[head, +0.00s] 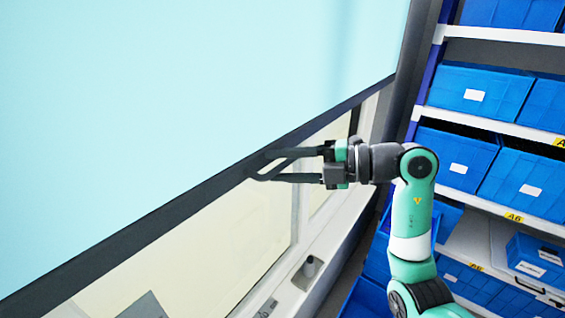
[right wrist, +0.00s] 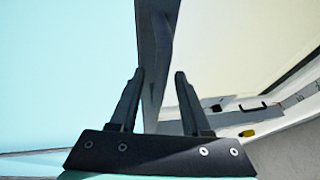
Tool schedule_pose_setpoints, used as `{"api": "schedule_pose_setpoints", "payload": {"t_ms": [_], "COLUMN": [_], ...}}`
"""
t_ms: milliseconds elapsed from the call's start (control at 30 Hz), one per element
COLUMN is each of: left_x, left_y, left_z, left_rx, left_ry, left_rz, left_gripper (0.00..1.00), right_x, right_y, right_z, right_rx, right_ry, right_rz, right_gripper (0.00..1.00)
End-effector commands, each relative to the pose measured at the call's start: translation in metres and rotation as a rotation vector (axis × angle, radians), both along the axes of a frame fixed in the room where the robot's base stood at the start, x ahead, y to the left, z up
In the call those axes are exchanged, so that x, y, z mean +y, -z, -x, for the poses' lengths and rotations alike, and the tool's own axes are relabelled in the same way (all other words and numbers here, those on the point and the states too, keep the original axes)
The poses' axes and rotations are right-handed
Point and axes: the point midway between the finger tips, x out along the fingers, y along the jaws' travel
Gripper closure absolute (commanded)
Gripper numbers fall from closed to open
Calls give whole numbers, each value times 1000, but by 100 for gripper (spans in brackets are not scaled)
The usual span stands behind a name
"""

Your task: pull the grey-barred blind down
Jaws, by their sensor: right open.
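The light blue blind (head: 180,80) hangs at a slant across the upper left of the head view. Its dark grey bar (head: 130,240) runs along the bottom edge. My right gripper (head: 261,166) is open, with its fingertips at the bar. In the right wrist view, the bar (right wrist: 154,40) lies between the two open fingers (right wrist: 159,73), nearer the left one. I cannot tell whether either finger touches it. The blind sheet also fills the left of the right wrist view (right wrist: 60,70). My left gripper is not in view.
Below the bar is a pale window (head: 235,225) with a light frame and a sill (head: 335,240) bearing a small grey knob (head: 309,267). Shelves with several blue bins (head: 480,92) stand at the right, behind my right arm.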

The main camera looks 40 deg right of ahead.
Motion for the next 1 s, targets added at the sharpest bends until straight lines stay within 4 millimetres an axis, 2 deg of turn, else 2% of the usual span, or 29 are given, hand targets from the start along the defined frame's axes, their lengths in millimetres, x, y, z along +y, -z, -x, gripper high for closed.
{"api": "schedule_pose_setpoints", "payload": {"t_ms": [167, 267, 433, 467, 1000], "left_x": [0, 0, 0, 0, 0], "left_y": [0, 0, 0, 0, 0], "left_z": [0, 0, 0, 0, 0], "left_rx": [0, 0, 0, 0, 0], "left_ry": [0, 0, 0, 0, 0], "left_rz": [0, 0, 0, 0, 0], "left_gripper": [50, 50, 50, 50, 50], "right_x": [0, 0, 0, 0, 0], "right_y": [0, 0, 0, 0, 0], "right_z": [0, 0, 0, 0, 0], "right_rx": [0, 0, -1, -1, -1], "right_ry": [1, 1, 1, 1, 0], "right_rz": [0, 0, 0, 0, 0], "right_gripper": [53, 67, 98, 100, 100]}}
